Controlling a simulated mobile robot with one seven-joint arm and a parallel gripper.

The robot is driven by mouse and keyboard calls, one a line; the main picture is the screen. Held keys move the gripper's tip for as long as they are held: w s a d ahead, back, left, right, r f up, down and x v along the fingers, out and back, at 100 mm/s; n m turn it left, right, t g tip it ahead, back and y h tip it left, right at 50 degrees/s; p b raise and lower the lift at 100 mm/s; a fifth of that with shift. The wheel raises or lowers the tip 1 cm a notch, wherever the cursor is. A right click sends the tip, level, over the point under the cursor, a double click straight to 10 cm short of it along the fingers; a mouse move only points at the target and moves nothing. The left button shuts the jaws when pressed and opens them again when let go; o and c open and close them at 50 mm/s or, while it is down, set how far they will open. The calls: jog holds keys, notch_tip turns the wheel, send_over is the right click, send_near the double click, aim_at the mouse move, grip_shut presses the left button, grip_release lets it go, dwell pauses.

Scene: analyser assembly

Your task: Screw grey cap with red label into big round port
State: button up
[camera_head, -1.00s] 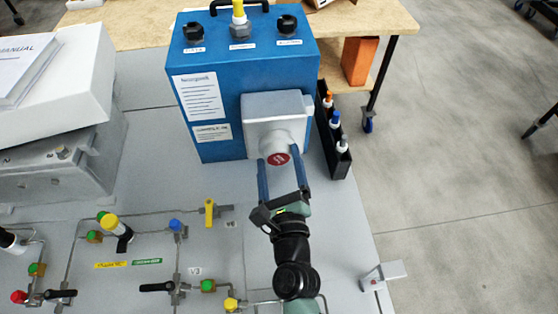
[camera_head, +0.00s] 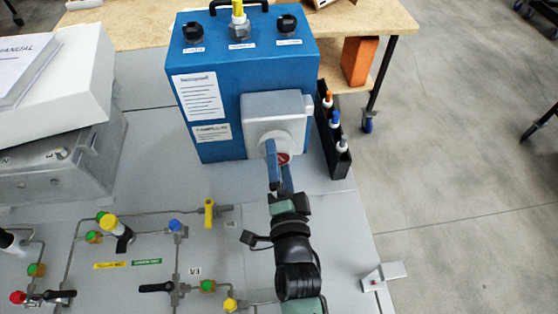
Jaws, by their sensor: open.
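The grey cap with the red label (camera_head: 283,158) sits at the big round port (camera_head: 273,141) on the grey housing at the front of the blue analyser box (camera_head: 240,75). The red label faces me and is partly covered by a finger. My gripper (camera_head: 276,158) is at the cap with its blue fingers one above the other across it. The fingers are open, and I cannot tell whether they touch the cap. How deep the cap sits in the port is hidden.
A black rack with several small bottles (camera_head: 335,118) stands just right of the box. Pipes with coloured valves, such as the yellow valve (camera_head: 209,212), cover the panel at front left. A white box (camera_head: 60,85) stands at left.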

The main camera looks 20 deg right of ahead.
jog(key=n, duration=0.4)
jog(key=shift+n, duration=0.3)
jog(key=n, duration=0.3)
grip_shut()
jog(key=m, duration=0.6)
jog(key=shift+m, duration=0.3)
jog(key=m, duration=0.6)
jog(key=shift+b, duration=0.35)
jog(key=m, duration=0.6)
jog(key=shift+d, duration=0.1)
jog(key=m, duration=0.5)
jog(key=shift+f, duration=0.1)
